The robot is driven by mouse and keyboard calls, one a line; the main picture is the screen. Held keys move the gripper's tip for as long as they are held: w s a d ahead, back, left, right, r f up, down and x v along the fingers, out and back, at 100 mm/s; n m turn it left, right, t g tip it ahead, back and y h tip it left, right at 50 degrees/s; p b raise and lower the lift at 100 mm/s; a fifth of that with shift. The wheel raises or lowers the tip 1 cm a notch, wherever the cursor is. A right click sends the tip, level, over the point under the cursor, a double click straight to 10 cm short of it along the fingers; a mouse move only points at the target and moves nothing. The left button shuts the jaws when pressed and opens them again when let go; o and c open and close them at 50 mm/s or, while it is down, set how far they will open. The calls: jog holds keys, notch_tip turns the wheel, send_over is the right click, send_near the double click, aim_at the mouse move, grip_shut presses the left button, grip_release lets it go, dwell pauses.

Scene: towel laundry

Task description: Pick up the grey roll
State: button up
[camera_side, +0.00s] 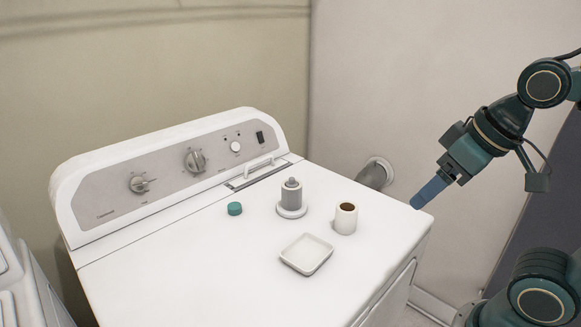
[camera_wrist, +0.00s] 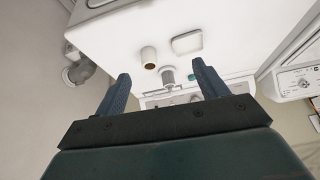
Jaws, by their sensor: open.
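The grey roll (camera_side: 291,193) stands upright on a white round base (camera_side: 291,210) on top of the white machine. It also shows between my fingers in the wrist view (camera_wrist: 168,76), some way beyond the fingertips. My gripper (camera_side: 418,203) is off to the right in the side view, above the machine's right edge and clear of the roll. In the wrist view its two blue fingers (camera_wrist: 160,74) are spread wide with nothing held between them.
A white roll with a brown core (camera_side: 345,218) stands to the right of the grey roll. A white dish (camera_side: 306,254) lies in front and a teal cap (camera_side: 235,208) to the left. The control panel (camera_side: 180,165) rises behind. The machine's front left top is clear.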

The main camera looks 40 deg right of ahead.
jog(key=w+r+m+g, duration=0.1)
jog(key=w+r+m, duration=0.2)
jog(key=w, duration=0.4)
jog(key=m+g, duration=0.4)
jog(key=m, duration=0.7)
send_over(292, 195)
jog(key=w+d, duration=0.1)
jog(key=d, duration=0.1)
notch_tip(292, 195, down, 7)
jog(key=shift+a+f, duration=0.1)
jog(key=shift+f, duration=0.1)
jog(key=shift+w+f, duration=0.45)
jog(key=shift+f, duration=0.1)
jog(key=shift+f, duration=4.2)
